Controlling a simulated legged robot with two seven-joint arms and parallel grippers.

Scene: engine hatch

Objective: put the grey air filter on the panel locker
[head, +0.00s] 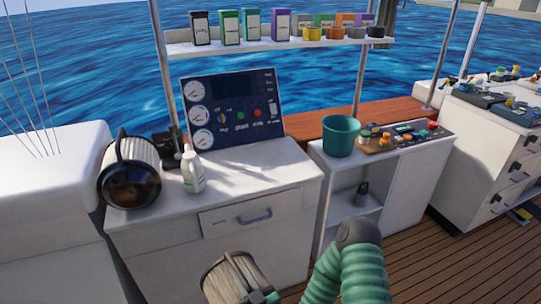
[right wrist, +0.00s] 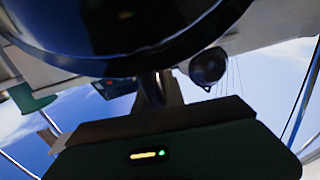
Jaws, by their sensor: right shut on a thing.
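A pleated filter with a grey rim and handle (head: 232,279) is at the bottom of the head view, partly cut off. My right gripper (head: 262,296) is shut on it, low in front of the panel locker (head: 215,248). In the right wrist view a dark round underside (right wrist: 130,25) fills the top, above my gripper (right wrist: 155,88). The white panel locker carries the gauge panel (head: 235,107) at its back. A second pleated filter with a black end (head: 130,180) lies on the locker's left end. My left gripper is out of view.
The top right of the bottle is clear. A teal bucket (head: 341,136) stands on the neighbouring cabinet (head: 400,185). A shelf (head: 280,43) with boxes and cups hangs above.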

